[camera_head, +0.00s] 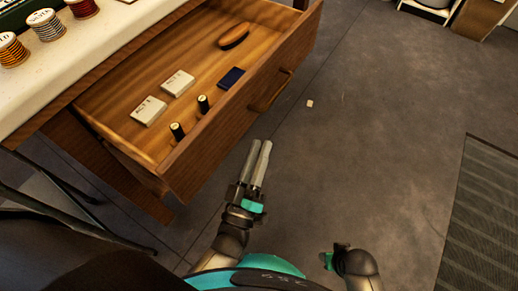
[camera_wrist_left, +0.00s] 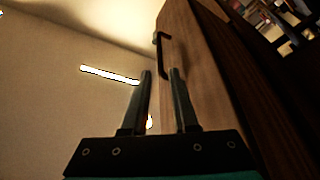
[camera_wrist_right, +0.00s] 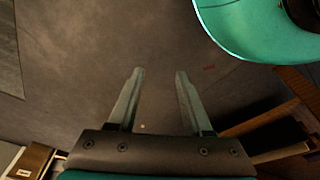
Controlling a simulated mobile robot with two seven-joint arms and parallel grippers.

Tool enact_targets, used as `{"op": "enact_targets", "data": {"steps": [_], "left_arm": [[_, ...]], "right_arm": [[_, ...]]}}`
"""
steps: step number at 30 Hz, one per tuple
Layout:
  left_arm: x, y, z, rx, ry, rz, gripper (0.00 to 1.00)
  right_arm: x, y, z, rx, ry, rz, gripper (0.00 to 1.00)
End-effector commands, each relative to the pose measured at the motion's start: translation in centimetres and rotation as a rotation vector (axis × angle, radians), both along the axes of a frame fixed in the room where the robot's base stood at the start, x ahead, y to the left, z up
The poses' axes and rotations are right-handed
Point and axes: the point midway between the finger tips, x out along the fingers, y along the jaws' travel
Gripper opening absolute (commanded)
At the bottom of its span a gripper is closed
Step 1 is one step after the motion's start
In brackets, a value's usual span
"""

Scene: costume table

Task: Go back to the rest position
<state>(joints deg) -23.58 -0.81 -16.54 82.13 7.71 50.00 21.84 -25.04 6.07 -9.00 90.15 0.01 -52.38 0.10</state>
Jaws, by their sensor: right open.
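My left gripper (camera_head: 258,148) is above the floor in front of the open wooden drawer (camera_head: 200,160), a little below its handle (camera_head: 270,92) in the head view. Its fingers are parallel with a narrow empty gap, which also shows in the left wrist view (camera_wrist_left: 160,72). The drawer front and its handle are beside and beyond these fingers there. My right gripper (camera_wrist_right: 159,72) is open and empty, with floor beyond its fingers. In the head view only a bent part of my right arm shows at the bottom; its fingers cannot be made out.
The drawer holds two white boxes (camera_head: 150,111) (camera_head: 178,83), two dark spools (camera_head: 178,131) (camera_head: 203,104), a dark blue box (camera_head: 231,78) and a brown wooden piece (camera_head: 234,37). Thread spools (camera_head: 47,26) stand on the table top.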

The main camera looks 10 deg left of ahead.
Motion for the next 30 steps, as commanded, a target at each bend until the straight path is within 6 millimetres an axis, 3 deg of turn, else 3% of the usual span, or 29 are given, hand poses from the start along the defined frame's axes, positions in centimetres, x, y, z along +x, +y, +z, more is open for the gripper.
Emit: {"op": "enact_targets", "data": {"steps": [16, 19, 23, 26, 30], "left_arm": [[0.0, 0.0, -0.1, 0.002, 0.001, 0.0, 0.27], [0.1, 0.0, -1.2, 0.031, 0.043, -0.008, 0.27], [0.0, 0.2, -5.9, 0.149, 0.217, -0.04, 0.27], [-1.3, 1.1, -11.8, 0.294, 0.43, -0.079, 0.27], [-5.3, 4.1, -20.1, 0.508, 0.754, -0.146, 0.27]], "right_arm": [[0.0, 0.0, 0.0, 0.0, -0.001, 0.001, 0.5], [-0.1, -0.2, -0.2, -0.002, 0.0, 0.002, 0.5], [-0.9, -0.8, -1.4, -0.01, 0.006, 0.003, 0.5], [-2.0, -1.6, -2.7, -0.02, 0.011, 0.004, 0.5], [-3.9, -3.0, -4.3, -0.032, 0.013, 0.007, 0.5]]}}
